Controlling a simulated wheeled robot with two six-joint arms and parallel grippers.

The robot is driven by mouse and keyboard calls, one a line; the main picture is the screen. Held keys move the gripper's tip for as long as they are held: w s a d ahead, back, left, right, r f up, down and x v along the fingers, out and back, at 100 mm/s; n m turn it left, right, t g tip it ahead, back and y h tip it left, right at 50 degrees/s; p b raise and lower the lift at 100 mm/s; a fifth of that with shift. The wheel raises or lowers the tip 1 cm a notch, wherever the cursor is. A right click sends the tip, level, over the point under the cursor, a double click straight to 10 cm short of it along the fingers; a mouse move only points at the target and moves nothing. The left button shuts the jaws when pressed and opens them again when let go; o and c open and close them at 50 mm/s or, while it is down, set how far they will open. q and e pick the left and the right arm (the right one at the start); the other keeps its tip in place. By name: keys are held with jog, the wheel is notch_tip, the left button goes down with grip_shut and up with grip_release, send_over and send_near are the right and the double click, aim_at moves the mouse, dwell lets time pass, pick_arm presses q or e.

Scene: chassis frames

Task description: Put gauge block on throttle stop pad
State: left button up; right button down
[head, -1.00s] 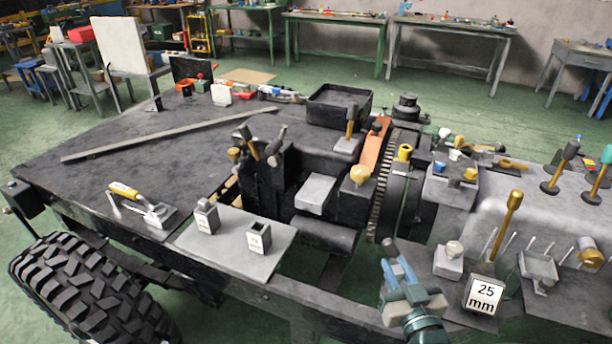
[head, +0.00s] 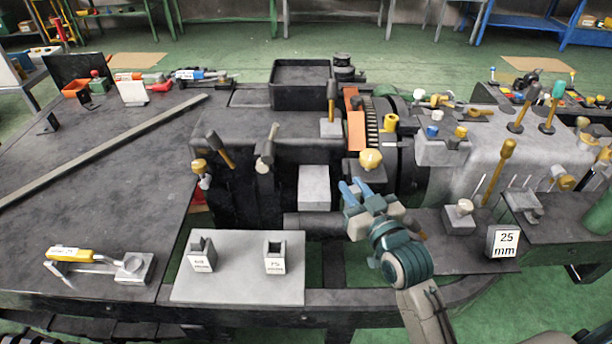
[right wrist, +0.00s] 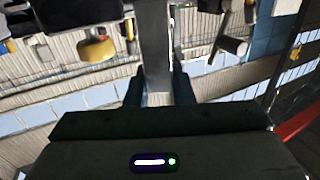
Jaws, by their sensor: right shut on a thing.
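My right gripper (head: 354,189) is over the front of the machine, just right of a pale grey flat-topped block (head: 314,187). It is shut on the gauge block; in the head view the block is mostly hidden by the fingers. In the right wrist view a plain grey bar-shaped piece (right wrist: 156,45) stands between the two dark fingers. No surface is clearly marked as the throttle stop pad; the pale flat-topped block may be it, but I cannot tell. My left gripper is not in view.
A pale plate (head: 190,291) carries two small labelled holders (head: 201,255) and (head: 274,254). A yellow-handled tool (head: 72,254) lies to their left. A 25 mm sign (head: 504,242) and a knobbed block (head: 459,216) stand right of my arm. A yellow knob (head: 370,160) rises just beyond my gripper.

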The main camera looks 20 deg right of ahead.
jog(key=w+a+f+p, duration=0.1)
jog(key=w, duration=0.3)
jog(key=w+a+f+p, duration=0.1)
jog(key=w+f, duration=0.1)
jog(key=w, duration=0.3)
jog(key=w+a+f+p, duration=0.1)
jog(key=w+a, duration=0.1)
jog(key=w, duration=0.3)
jog(key=shift+w+a+f, duration=0.1)
jog(key=shift+w+f, duration=0.1)
jog(key=shift+f, duration=0.2)
jog(key=shift+f+b, duration=0.25)
jog(key=shift+b, duration=0.05)
jog(key=c, duration=1.3)
grip_release()
jog(key=shift+r, duration=0.1)
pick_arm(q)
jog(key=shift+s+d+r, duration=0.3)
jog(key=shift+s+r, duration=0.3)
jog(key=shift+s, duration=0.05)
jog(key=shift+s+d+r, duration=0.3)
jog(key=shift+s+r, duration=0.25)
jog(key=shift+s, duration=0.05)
pick_arm(e)
jog(key=shift+o, duration=0.2)
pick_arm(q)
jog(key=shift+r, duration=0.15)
pick_arm(e)
jog(key=shift+s+r, duration=0.15)
